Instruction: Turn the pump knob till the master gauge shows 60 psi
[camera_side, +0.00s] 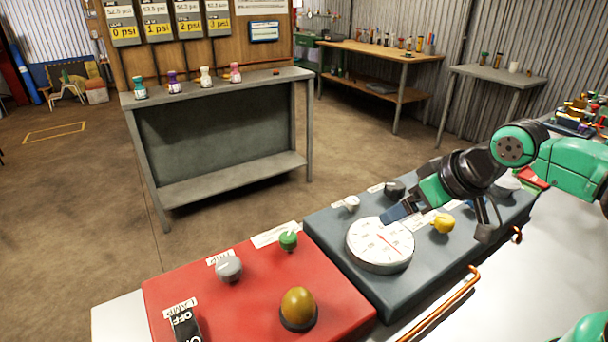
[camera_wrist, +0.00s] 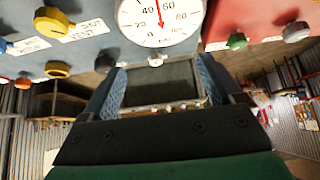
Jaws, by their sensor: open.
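The master gauge (camera_side: 380,245) is a white round dial with a red needle on the blue-grey panel. It shows partly in the wrist view (camera_wrist: 185,18), cut off at the top; I cannot read the needle firmly. My gripper (camera_side: 393,213) is open and empty, above the panel beside the gauge. In the wrist view its blue-padded fingers (camera_wrist: 160,88) stand apart with only background between them. The panel has a yellow knob (camera_side: 443,223), a white knob (camera_side: 351,203) and a dark knob (camera_side: 394,188). I cannot tell which knob is the pump.
A red panel (camera_side: 240,315) adjoins at left with a grey knob (camera_side: 228,268), a green knob (camera_side: 288,240), an amber dome (camera_side: 298,304) and a black switch (camera_side: 186,326). A copper pipe (camera_side: 445,303) runs along the front. A grey bench (camera_side: 225,90) stands beyond.

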